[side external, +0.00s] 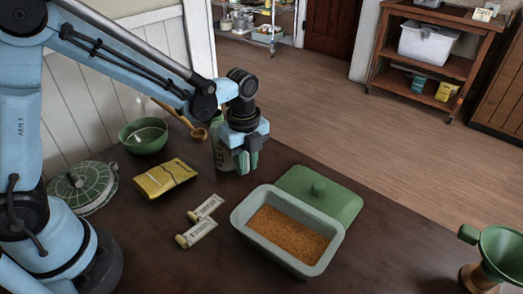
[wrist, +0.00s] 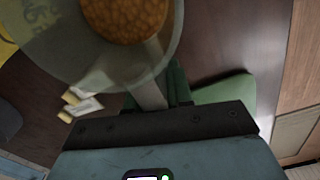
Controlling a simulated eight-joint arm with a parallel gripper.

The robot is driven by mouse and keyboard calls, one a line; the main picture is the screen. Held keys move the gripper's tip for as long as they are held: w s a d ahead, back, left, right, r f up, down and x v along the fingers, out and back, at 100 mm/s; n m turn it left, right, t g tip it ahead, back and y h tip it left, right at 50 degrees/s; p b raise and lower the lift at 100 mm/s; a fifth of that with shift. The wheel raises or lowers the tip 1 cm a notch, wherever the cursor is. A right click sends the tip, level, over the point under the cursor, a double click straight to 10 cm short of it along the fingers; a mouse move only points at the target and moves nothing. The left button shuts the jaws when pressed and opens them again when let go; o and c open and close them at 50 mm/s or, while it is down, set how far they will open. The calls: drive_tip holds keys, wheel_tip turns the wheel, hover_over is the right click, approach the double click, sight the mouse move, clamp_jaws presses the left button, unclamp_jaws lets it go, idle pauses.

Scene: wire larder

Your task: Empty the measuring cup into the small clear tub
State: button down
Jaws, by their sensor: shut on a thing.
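My gripper (side external: 243,162) is above the back part of the dark table, shut on the handle of the measuring cup (side external: 220,155). In the wrist view the cup (wrist: 75,60) is a see-through round vessel with orange-brown contents (wrist: 125,18) inside. Its pale handle runs down between my green fingers (wrist: 178,88). In the side view my gripper hides much of the cup. A grey-green rectangular tub (side external: 335,243) with brown grains stands in front and to the right of my gripper. It looks opaque; I cannot make out a small clear tub on the table.
A yellow packet (side external: 165,179), two pale clips (side external: 203,222), a green bowl (side external: 143,136), a wooden spoon (side external: 197,134) and a patterned lidded dish (side external: 82,188) are on the left. A green funnel (side external: 500,250) stands front right.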

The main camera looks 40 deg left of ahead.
drive_tip(key=shift+r, duration=0.45)
drive_tip(key=r, duration=0.3)
drive_tip(key=shift+s+d+r, duration=0.15)
drive_tip(key=shift+d+r, duration=0.1)
drive_tip(key=s+d+r, duration=0.4)
drive_tip(key=d, duration=0.1)
drive_tip(key=s+d+r, duration=0.2)
drive_tip(key=s+d, duration=0.1)
drive_tip(key=shift+d+r, duration=0.25)
drive_tip(key=w+d+f+n+t, duration=0.1)
drive_tip(key=w+d+n+t, duration=0.4)
drive_tip(key=w+d+n, duration=0.4)
drive_tip(key=shift+w+d+n, duration=0.4)
drive_tip(key=shift+w+d, duration=0.3)
drive_tip(key=shift+d, duration=1.8)
drive_tip(key=shift+f, duration=0.1)
